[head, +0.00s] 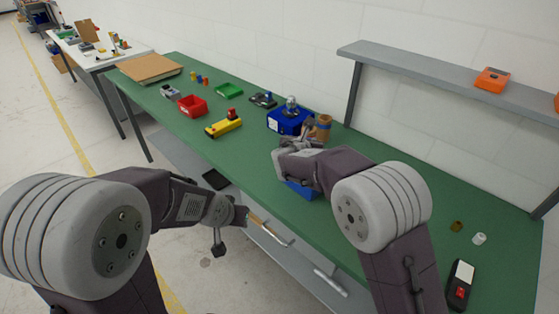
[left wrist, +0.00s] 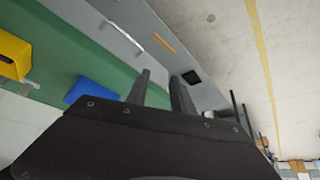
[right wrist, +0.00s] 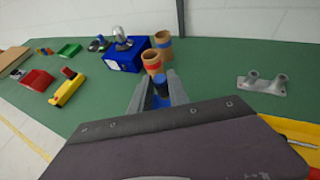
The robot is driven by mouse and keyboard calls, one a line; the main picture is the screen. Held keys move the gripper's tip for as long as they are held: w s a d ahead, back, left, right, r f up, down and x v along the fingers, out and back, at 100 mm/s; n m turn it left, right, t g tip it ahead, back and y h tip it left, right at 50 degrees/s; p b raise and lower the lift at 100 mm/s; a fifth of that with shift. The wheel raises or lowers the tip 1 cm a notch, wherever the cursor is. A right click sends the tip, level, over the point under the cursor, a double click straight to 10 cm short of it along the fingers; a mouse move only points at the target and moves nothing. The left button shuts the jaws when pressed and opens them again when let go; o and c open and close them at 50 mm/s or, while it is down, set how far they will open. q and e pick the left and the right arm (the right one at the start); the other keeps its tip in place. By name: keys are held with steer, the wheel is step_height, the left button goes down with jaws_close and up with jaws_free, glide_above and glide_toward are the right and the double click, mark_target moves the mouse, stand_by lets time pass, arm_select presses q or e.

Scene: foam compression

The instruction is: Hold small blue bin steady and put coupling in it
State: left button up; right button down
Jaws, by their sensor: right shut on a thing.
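The small blue bin (head: 300,190) is on the green table near its front edge, partly hidden by my right arm. In the left wrist view a blue bin (left wrist: 92,88) is near the table edge, apart from the fingers. My right gripper (right wrist: 164,80) is shut on a small dark cylinder (right wrist: 161,82), seemingly the coupling, above the table. Blue shows below it, but I cannot tell whether that is part of it. My left gripper (left wrist: 162,85) is open and empty; in the head view it (head: 243,216) is off the table's front edge.
A larger blue box (right wrist: 126,54) and cardboard tubes (right wrist: 163,42) stand beyond my right gripper. A grey bracket (right wrist: 263,83) lies to the right. A red bin (head: 192,105), green tray (head: 228,90) and yellow box (head: 223,128) sit left on the table. A shelf (head: 430,70) runs along the wall.

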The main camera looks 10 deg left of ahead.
arm_select(q)
steer(key=w+d+r+m+t+h, duration=0.3)
steer(key=w+d+r+h, duration=0.15)
steer(key=w, duration=0.45)
steer(key=w+d+r+m+t+h, duration=0.3)
steer(key=w+d+r+m, duration=0.15)
steer(key=w, duration=0.55)
step_height(320, 180, down, 9)
steer(key=w+a+g+h, duration=0.1)
steer(key=a, duration=0.2)
steer(key=x, duration=1.2)
steer(key=shift+d+r, duration=0.1)
steer(key=shift+r, duration=0.1)
jaws_close()
